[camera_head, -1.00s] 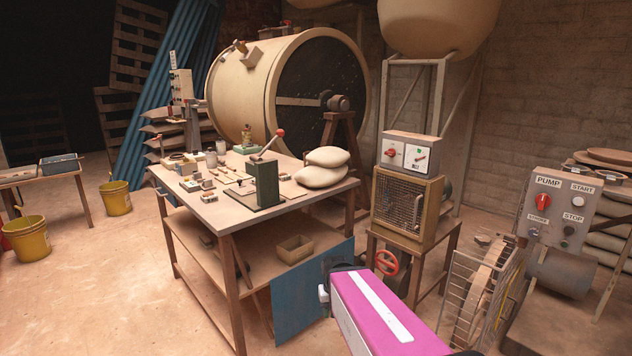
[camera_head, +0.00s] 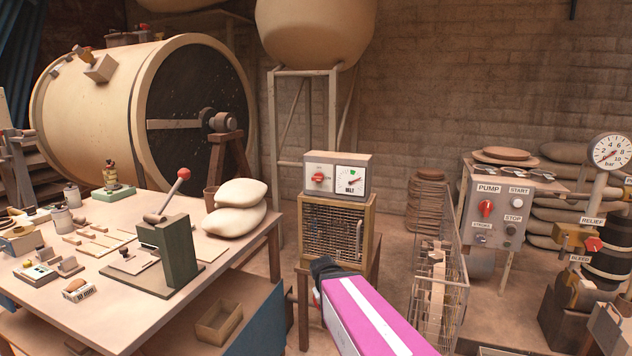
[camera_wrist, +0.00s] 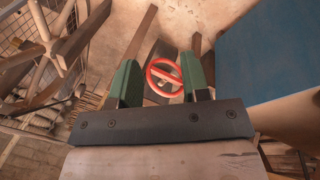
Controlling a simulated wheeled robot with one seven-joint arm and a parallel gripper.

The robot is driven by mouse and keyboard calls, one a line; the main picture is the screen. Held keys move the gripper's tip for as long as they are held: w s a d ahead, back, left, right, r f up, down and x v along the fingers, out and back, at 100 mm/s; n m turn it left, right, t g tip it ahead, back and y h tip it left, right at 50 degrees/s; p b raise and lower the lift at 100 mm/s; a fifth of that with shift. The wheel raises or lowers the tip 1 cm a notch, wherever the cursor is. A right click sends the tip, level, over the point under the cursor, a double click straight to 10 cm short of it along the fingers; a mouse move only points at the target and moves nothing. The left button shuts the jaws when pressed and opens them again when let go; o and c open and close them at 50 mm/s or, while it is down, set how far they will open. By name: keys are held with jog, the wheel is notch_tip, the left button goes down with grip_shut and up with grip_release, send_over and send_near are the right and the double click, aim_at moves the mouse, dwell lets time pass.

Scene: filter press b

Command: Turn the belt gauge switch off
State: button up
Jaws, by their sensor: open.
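The belt gauge box (camera_head: 337,174) is a small grey box with a white front, on top of a wire-fronted cabinet (camera_head: 337,230). A red rotary switch (camera_head: 319,177) sits on its left half. The lettering by the switch is too small to read. My gripper (camera_wrist: 160,65) shows in the wrist view with two green fingers spread apart and nothing between them. It points downward, well away from the switch, which is outside the wrist view.
A red handwheel (camera_wrist: 164,77) shows beyond my fingers. Left stands a workbench (camera_head: 110,300) with a red-knobbed lever press (camera_head: 175,250) and sacks (camera_head: 236,207). Right are a wire cage (camera_head: 440,285), a pump panel (camera_head: 499,208) and a pressure gauge (camera_head: 610,152). A blue panel (camera_wrist: 270,55) is close by.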

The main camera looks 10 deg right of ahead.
jog(key=w+r+n+t+h, duration=0.3)
jog(key=w+r+h, duration=0.1)
jog(key=w+r, duration=0.6)
jog(key=n+t+h, duration=0.3)
jog(key=t+h, duration=0.4)
jog(key=h, duration=0.1)
send_near(315, 179)
jog(key=x, duration=1)
jog(key=shift+d, duration=0.1)
grip_shut()
